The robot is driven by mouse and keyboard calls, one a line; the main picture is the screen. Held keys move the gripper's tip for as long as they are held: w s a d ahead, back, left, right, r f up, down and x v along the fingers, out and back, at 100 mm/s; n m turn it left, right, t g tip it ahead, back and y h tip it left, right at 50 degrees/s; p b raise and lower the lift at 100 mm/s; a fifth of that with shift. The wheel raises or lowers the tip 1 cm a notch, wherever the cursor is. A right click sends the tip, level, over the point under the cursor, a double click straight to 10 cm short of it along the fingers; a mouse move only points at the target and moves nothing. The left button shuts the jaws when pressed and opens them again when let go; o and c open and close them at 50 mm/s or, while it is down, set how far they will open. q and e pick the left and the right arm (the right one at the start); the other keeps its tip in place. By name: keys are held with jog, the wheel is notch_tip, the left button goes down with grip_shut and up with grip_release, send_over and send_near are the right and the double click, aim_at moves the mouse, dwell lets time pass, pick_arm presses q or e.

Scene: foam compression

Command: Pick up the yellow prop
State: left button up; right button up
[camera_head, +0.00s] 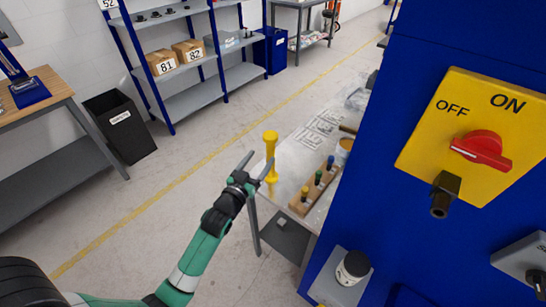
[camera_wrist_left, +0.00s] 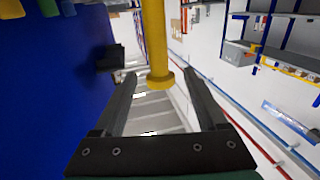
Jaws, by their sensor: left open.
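The yellow prop (camera_head: 270,150) stands upright near the left corner of the grey table (camera_head: 290,150), a slim post with a wider top. My left gripper (camera_head: 259,161) is open, its fingers pointing at the prop from the near left. In the left wrist view, the prop (camera_wrist_left: 155,40) comes down from the top edge to a flared end. That end lies ahead between the two open fingers (camera_wrist_left: 160,78), with a gap on each side. Contact cannot be told. My right gripper is in neither view.
A wooden block with coloured pegs (camera_head: 316,188) sits on the table right of the prop. A large blue cabinet (camera_head: 400,220) with a yellow ON/OFF switch panel (camera_head: 470,110) fills the right. A dark bin (camera_head: 120,125) and shelves (camera_head: 195,98) stand left. The floor between is clear.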

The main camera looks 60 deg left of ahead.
aim_at(268, 147)
pick_arm(q)
jog(key=b+x, duration=0.1)
jog(key=x, duration=0.5)
jog(key=shift+r, duration=0.15)
jog(key=b+x, duration=0.1)
jog(key=x, duration=0.3)
jog(key=shift+w+b, duration=0.2)
jog(key=shift+b, duration=0.15)
jog(key=shift+w+a, duration=0.3)
jog(key=shift+w, duration=0.05)
grip_shut()
dwell(0.3)
jog(key=shift+r, duration=0.2)
